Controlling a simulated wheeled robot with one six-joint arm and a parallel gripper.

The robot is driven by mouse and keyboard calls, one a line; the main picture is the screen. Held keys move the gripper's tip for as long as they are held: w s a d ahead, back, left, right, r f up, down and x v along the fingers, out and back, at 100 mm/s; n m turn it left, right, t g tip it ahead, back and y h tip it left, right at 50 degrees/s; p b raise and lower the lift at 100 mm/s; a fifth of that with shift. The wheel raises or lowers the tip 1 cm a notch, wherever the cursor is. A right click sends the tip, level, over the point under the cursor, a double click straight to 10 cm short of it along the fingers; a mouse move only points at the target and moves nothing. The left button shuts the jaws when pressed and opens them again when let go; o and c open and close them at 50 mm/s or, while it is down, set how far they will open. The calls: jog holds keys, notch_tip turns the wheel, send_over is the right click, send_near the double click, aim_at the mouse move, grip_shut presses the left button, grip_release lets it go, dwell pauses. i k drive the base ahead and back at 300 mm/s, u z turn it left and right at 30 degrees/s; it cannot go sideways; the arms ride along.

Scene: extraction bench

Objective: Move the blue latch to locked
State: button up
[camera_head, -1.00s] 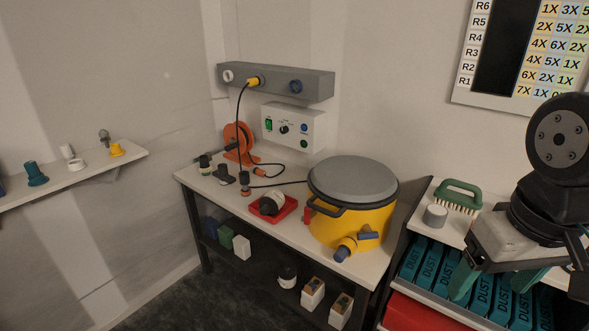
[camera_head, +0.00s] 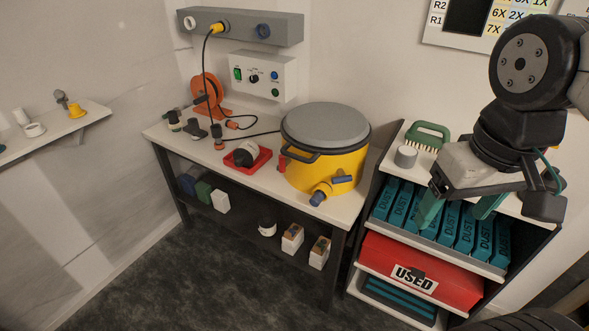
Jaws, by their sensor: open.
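A yellow drum (camera_head: 300,176) with a grey lid (camera_head: 325,124) stands at the right end of the workbench. On its lower front is a yellow port (camera_head: 328,189) with a blue end (camera_head: 317,199). A small blue lever (camera_head: 342,184), apparently the latch, lies roughly level across the port; its locked or unlocked marks are too small to read. My gripper (camera_head: 456,212) is open and empty, with teal fingers pointing down. It appears in front of the shelf unit, to the right of the drum and apart from the latch.
The shelf unit (camera_head: 487,266) holds several teal DUST boxes and a red USED bin (camera_head: 417,270). A red tray (camera_head: 262,163) and cables occupy the bench (camera_head: 240,184). Dark floor (camera_head: 235,265) in front is clear.

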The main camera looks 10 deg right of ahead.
aim_at(342, 178)
jog(key=z, duration=0.55)
jog(key=k, duration=1.3)
jog(key=u, duration=0.15)
jog(key=i, duration=0.85)
jog(key=u, duration=0.3)
